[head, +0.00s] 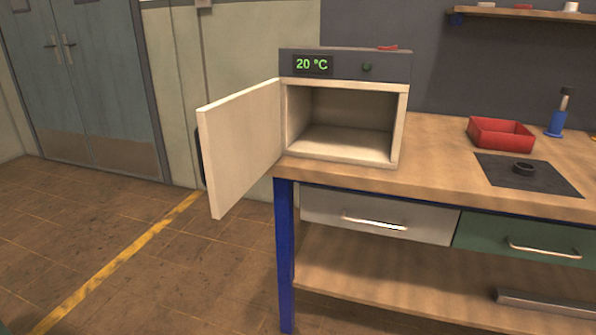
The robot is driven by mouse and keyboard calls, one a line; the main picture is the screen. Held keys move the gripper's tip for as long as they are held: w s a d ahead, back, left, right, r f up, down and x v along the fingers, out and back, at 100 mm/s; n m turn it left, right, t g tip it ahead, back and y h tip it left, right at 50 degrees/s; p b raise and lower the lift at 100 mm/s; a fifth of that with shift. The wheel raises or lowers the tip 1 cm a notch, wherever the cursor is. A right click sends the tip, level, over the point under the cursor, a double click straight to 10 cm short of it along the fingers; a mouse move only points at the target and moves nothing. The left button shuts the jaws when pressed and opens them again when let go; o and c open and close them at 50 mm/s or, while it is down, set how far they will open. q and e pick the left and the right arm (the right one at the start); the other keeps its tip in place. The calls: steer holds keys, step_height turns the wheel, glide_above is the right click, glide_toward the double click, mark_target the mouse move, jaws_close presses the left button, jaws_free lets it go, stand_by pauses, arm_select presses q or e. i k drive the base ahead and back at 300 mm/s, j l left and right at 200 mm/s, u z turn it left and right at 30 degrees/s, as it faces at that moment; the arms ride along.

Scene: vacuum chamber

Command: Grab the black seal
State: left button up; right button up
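A small black ring (524,168), which looks like the black seal, lies on a dark square mat (507,182) on the right part of the wooden workbench (437,141). It lies flat and nothing covers it. Neither of my grippers shows in the head view.
A chamber (345,65) reading 20 °C stands on the bench's left end, empty. Its door (240,145) is open, jutting out past the bench edge. A red tray (500,134) and a blue-based tool (558,118) stand behind the mat. Bench space between chamber and mat is clear.

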mark_target(522, 169)
steer(key=i+j+z, duration=0.35)
steer(key=j, duration=0.2)
steer(key=i+j+z, duration=0.2)
steer(key=j+z, duration=0.15)
steer(key=j, duration=0.3)
steer(key=i+j+z, duration=0.2)
steer(key=j, duration=0.15)
steer(key=i+j+z, duration=0.1)
steer(key=j, duration=0.25)
steer(key=i+j+z, duration=0.1)
steer(key=j, duration=0.25)
